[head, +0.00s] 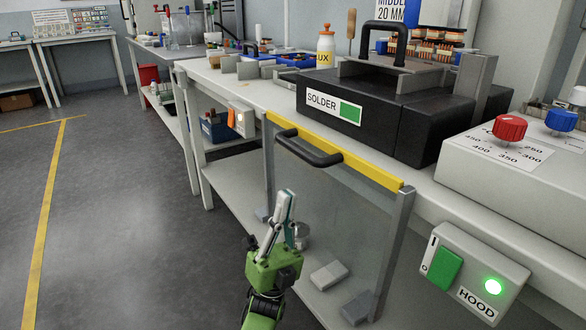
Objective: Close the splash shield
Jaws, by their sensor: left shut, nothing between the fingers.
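The splash shield is a clear panel with a yellow top bar (358,166) and a black handle (308,150) near its left end. It stands between two grey posts at the front of the workbench, its top bar about level with the bench top. The black solder unit (378,112), labelled SOLDER, sits behind it on the bench. My left gripper (287,197) points up in front of the panel, below the handle and apart from it. Its fingers are together and empty. My right gripper is not in view.
A grey control box with red knob (510,127) and blue knob (561,119) is at right. A HOOD switch box (473,275) with a lit green lamp hangs on the bench front. Behind the panel, a lower shelf holds small blocks. The floor (130,210) at left is clear.

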